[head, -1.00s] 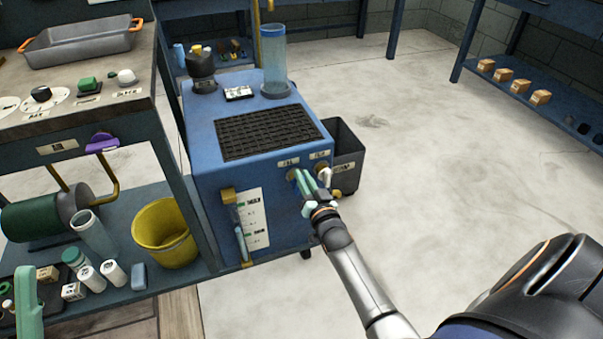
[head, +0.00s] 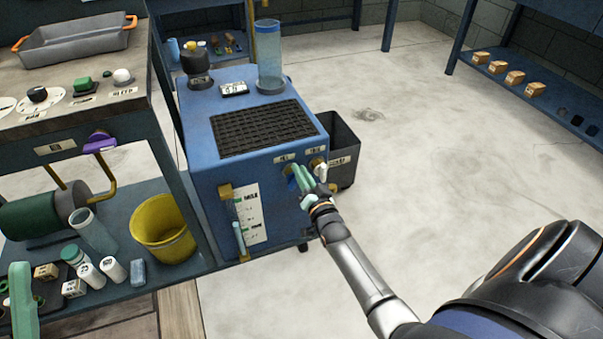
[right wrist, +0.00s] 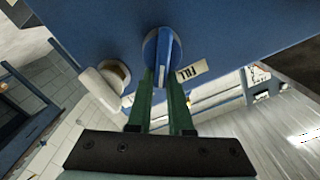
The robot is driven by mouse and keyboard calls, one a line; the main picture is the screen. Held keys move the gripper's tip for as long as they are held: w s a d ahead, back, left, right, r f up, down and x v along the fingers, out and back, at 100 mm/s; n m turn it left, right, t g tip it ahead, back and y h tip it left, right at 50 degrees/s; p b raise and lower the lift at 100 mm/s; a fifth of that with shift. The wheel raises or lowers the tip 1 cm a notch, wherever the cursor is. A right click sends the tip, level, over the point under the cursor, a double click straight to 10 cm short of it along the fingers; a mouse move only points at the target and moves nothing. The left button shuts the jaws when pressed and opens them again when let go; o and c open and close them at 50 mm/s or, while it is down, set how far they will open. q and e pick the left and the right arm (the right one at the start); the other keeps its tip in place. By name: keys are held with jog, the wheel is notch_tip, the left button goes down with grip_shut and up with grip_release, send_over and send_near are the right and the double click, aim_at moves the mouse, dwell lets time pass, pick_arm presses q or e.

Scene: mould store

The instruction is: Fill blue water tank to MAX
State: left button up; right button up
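The blue water tank (head: 200,130) stands on the floor at the middle of the head view. Its front has a white scale plate (head: 252,215) beside an upright sight tube (head: 238,235). The lettering and water level are too small to read surely. My right gripper (head: 309,177) is at the tank's front. In the right wrist view its green fingers flank the ridge of the round blue knob (right wrist: 163,50), beside a FILL label (right wrist: 190,71), and appear closed on it. Only a green finger of my left gripper (head: 22,300) shows, at the lower left.
A pale second knob (right wrist: 105,85) sits close beside the blue one. A dark bin (head: 340,140) stands right of the tank. A workbench (head: 120,110) and a lower shelf with a yellow bucket (head: 163,235) are at left. The floor at right is clear.

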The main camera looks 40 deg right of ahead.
jog(key=o, duration=0.4)
jog(key=shift+s, duration=0.1)
pick_arm(q)
jog(key=shift+w+a+r+n+y+p, duration=0.15)
jog(key=shift+w+n+y+p, duration=0.45)
jog(key=shift+y+p, duration=0.35)
jog(key=shift+w+a+r+n+y+p, duration=0.15)
jog(key=shift+w+n+y+p, duration=0.25)
jog(key=shift+w+y+p, duration=0.5)
pick_arm(e)
jog(key=shift+v, duration=6.1)
pick_arm(q)
jog(key=shift+s+f, duration=0.1)
jog(key=shift+s, duration=0.15)
